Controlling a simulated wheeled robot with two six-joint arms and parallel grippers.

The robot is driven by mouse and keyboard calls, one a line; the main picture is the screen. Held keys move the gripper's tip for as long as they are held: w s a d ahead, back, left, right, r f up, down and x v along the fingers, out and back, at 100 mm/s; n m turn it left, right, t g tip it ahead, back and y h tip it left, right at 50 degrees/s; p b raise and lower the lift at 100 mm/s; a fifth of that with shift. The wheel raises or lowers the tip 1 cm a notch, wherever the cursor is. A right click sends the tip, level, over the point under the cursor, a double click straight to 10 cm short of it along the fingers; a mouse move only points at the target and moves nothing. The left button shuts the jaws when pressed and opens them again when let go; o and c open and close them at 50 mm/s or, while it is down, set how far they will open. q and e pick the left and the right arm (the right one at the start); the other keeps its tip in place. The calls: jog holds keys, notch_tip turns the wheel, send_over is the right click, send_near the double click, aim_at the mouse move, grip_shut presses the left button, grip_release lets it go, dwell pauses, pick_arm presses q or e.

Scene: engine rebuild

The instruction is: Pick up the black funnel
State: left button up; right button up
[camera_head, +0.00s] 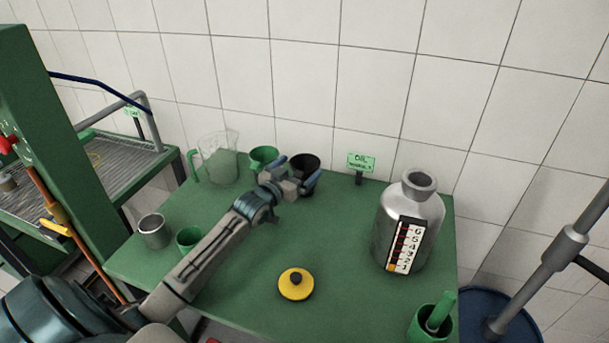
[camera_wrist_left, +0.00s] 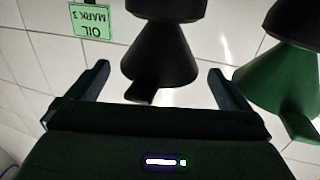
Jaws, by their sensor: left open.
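The black funnel (camera_head: 305,163) stands at the back of the green table, in front of the tiled wall. My left gripper (camera_head: 297,170) is open right in front of it, and its fingers hide part of the funnel. In the left wrist view the black funnel (camera_wrist_left: 162,50) shows upside down between the two open fingers (camera_wrist_left: 157,84). I cannot tell whether they touch it. A green funnel (camera_head: 264,158) stands just left of the black one and shows at the right of the left wrist view (camera_wrist_left: 282,82). My right gripper is not seen.
A clear jug (camera_head: 220,165) stands left of the funnels, and an OIL sign (camera_head: 361,162) right. A metal bottle (camera_head: 405,215) with a level scale, a yellow cap (camera_head: 296,284), a metal cup (camera_head: 154,232) and green cups (camera_head: 189,239) stand on the table (camera_head: 345,240).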

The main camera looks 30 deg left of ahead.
pick_arm(q)
jog(key=shift+w, duration=0.6)
jog(key=shift+c, duration=0.2)
jog(key=c, duration=0.9)
